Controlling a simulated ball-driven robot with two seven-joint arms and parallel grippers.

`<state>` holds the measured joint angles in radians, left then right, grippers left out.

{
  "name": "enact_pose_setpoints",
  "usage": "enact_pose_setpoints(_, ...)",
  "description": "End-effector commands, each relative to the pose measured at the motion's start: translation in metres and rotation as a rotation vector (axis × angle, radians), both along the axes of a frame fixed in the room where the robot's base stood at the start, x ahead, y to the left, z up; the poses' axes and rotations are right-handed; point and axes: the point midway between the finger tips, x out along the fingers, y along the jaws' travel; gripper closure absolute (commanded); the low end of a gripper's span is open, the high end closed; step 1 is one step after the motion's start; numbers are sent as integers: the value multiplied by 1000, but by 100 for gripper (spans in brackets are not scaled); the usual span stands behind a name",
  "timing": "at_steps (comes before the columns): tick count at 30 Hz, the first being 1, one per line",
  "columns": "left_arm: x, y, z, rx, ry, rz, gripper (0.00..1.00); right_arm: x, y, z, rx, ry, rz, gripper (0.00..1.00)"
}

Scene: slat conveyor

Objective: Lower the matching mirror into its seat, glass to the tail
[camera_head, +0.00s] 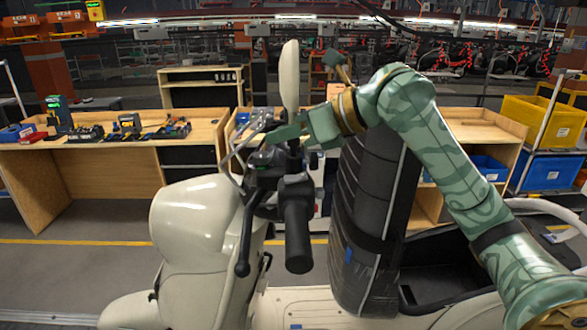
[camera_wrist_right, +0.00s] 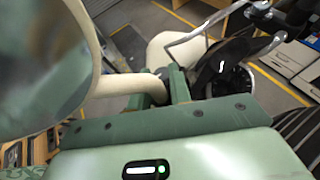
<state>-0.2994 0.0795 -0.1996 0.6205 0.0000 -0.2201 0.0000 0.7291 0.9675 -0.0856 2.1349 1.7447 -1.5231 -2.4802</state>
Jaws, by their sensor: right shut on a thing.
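My right gripper (camera_head: 290,132) is shut on the stem of a cream mirror (camera_head: 290,75), above the scooter's handlebar. The mirror is upright and nearly edge-on in the head view. In the right wrist view the mirror (camera_wrist_right: 40,60) fills the left side, its grey glass facing that camera. Its cream stem runs to the right gripper's fingertips (camera_wrist_right: 172,88). The cream scooter (camera_head: 195,235) has a black handlebar grip (camera_head: 298,235) below the gripper. The mirror's seat is not clearly visible among the dark handlebar parts, so I cannot tell whether the stem touches it. My left gripper is out of view.
Chrome levers and stems (camera_head: 238,152) crowd the handlebar left of the gripper. A tall black wrapped column (camera_head: 365,220) stands close on its right, below my arm. A wooden bench (camera_head: 105,160) with tools is behind. There is open space above the handlebar.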

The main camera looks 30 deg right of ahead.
Motion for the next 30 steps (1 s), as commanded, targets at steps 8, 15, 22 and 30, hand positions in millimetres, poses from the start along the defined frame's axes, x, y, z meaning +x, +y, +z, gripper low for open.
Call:
enact_pose_setpoints(8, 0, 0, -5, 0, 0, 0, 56, 0, -1, -7, 1, 2, 7, 100)
enact_pose_setpoints(15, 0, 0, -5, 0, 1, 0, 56, 0, 0, -7, 2, 1, 7, 100)
enact_pose_setpoints(22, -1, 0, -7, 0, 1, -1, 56, 0, 0, -11, 3, 3, 9, 100)
enact_pose_setpoints(30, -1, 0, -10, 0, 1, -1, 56, 0, 0, -15, 4, 3, 14, 100)
